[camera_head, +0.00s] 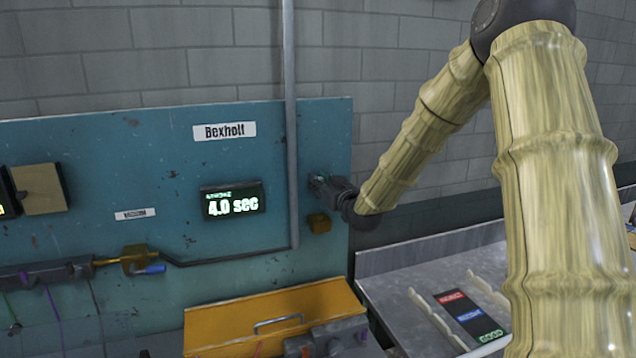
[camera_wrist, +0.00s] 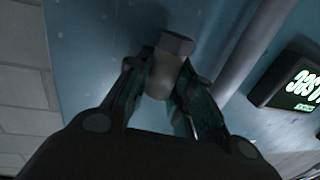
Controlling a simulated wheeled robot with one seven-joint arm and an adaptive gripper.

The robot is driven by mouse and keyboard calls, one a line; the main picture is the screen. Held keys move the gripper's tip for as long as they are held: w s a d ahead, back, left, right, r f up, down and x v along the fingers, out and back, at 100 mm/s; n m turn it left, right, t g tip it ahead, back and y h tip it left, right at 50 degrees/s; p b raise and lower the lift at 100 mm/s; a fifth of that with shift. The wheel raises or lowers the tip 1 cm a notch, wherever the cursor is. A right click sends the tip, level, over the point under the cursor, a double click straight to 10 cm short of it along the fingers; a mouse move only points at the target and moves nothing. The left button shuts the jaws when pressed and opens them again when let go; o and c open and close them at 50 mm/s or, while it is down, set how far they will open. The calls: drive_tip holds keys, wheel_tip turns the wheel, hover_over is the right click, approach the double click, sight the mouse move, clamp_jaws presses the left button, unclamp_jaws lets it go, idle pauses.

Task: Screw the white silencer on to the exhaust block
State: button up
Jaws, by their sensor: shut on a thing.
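My gripper (camera_head: 322,184) is at the right end of the teal panel, close to its face. In the head view the silencer is too small and hidden to make out. A small brass-coloured block (camera_head: 319,223) is on the panel just below my gripper.
A vertical grey pipe (camera_head: 291,130) runs left of my gripper, beside a display (camera_head: 233,201) reading 4.0 sec. A yellow drawer or box (camera_head: 270,312) is below. A grey bench (camera_head: 410,275) with a labelled mat (camera_head: 470,316) is at right. Fittings line the panel's left.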

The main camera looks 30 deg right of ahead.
drive_tip(key=shift+w+d+f, duration=0.1)
drive_tip(key=shift+w+f, duration=0.2)
drive_tip(key=shift+f, duration=0.4)
drive_tip(key=shift+s+f+b, duration=0.25)
drive_tip(key=shift+b, duration=0.05)
drive_tip(key=shift+f+b, duration=1.05)
drive_tip(key=shift+f, duration=0.55)
drive_tip(key=shift+s+b, duration=0.15)
drive_tip(key=shift+b, duration=0.25)
drive_tip(key=shift+f+b, duration=0.25)
drive_tip(key=shift+b, duration=0.05)
idle(1.4)
drive_tip(key=shift+m+h+b, duration=0.6)
drive_tip(key=shift+h, duration=0.4)
drive_tip(key=shift+h, duration=0.3)
drive_tip(key=shift+m+g+h+b, duration=0.5)
drive_tip(key=shift+m+g+h, duration=0.2)
drive_tip(key=shift+m+h, duration=0.65)
